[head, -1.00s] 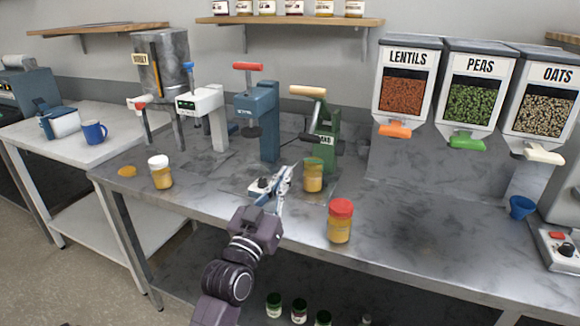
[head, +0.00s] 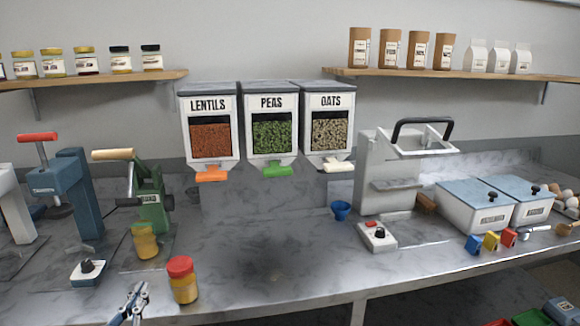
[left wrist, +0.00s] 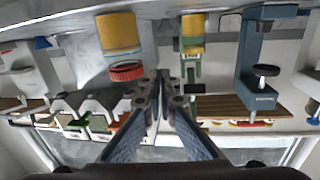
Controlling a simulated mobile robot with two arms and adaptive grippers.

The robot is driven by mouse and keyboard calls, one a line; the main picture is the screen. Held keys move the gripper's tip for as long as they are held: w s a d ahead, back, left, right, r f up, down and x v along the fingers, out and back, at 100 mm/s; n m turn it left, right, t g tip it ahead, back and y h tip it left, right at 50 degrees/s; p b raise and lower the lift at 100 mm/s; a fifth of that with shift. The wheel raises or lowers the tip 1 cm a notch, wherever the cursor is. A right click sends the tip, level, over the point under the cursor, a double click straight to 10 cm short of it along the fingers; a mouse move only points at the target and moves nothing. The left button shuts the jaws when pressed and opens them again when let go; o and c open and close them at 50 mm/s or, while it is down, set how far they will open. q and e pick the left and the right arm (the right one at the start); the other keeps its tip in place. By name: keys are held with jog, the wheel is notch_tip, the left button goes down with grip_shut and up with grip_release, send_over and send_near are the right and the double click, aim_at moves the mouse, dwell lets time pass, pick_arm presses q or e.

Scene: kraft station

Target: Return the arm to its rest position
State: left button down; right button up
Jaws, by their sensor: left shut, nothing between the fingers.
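My left gripper (head: 130,302) shows at the lower left of the head view, low over the front of the steel counter (head: 260,285). Its fingers are shut with nothing between them; they also show at the middle of the left wrist view (left wrist: 160,90). A red-lidded jar of yellow content (head: 183,280) stands upright on the counter just right of the gripper, apart from it. This jar also appears in the left wrist view (left wrist: 122,45), which looks upside down. My right gripper is out of view.
A yellow jar (head: 145,242) stands at the green press (head: 150,200). A blue press (head: 75,195) and a small control box (head: 88,270) are to its left. Dispensers (head: 270,135) hang behind. The counter between the red-lidded jar and the blue cup (head: 341,209) is clear.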

pick_arm(q)
jog(key=s+d+f+m+g+h, duration=0.1)
jog(key=s+d+f+g, duration=0.15)
jog(key=f, duration=0.35)
jog(key=s+d+f+m+g+h, duration=0.1)
jog(key=s+d+f+g, duration=0.15)
jog(key=d+f, duration=0.2)
jog(key=s+d+f+g, duration=0.35)
jog(key=s+f, duration=0.35)
jog(key=s, duration=0.4)
jog(key=s+d+f+g, duration=0.2)
jog(key=s+f+g, duration=0.4)
jog(key=s, duration=0.4)
jog(key=s+f+g, duration=0.1)
jog(key=s+f, duration=0.1)
jog(key=f, duration=1.2)
jog(key=s+f, duration=0.2)
jog(key=f, duration=1.3)
jog(key=s+a+f+m+g, duration=0.1)
jog(key=s+a+f, duration=0.2)
jog(key=s+f, duration=1.2)
jog(key=shift+s+f, duration=0.15)
jog(key=shift+s, duration=0.5)
